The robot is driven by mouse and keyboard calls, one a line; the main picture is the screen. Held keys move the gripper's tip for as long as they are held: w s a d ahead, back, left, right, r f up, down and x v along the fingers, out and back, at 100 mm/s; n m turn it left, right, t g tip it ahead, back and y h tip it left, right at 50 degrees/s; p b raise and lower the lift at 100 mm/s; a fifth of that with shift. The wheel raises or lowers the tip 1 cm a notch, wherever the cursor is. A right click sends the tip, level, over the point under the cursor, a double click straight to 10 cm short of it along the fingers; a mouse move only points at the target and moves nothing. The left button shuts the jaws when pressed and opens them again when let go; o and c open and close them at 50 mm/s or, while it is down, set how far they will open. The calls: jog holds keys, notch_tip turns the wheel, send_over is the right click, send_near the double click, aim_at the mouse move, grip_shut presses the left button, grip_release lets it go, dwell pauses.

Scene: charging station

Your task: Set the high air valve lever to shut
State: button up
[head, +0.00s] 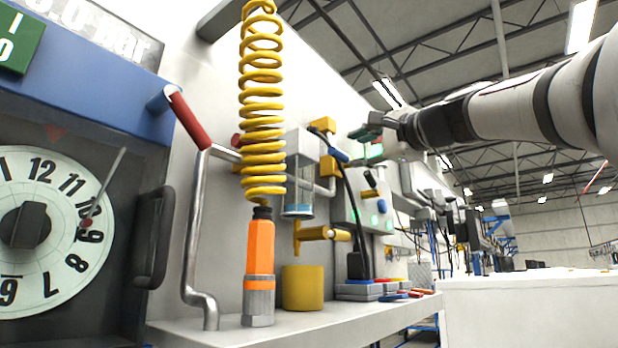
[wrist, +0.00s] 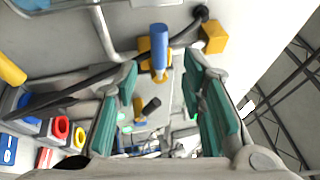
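A lever with a blue grip (head: 338,155) sits at a yellow valve body (head: 328,172) on the pipe, high on the wall panel. In the wrist view the blue grip (wrist: 159,42) points toward the camera, at the top middle, beyond the fingertips. I take it for the high air valve lever; no label is readable. My gripper (head: 370,132) is up and right of it in the head view. In the wrist view my gripper (wrist: 163,78) is open, its green-padded fingers wide apart with nothing held. The grip is not between the pads.
A yellow coiled hose (head: 262,100) hangs left of the valve. A red-handled crank (head: 197,200) stands further left. A second yellow valve (head: 315,233) sits lower. A black hose (wrist: 75,82) crosses the wrist view's left. The shelf (head: 300,330) holds an orange tool (head: 260,245) and a yellow cup (head: 303,289).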

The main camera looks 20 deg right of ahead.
jog(key=shift+v, duration=2.2)
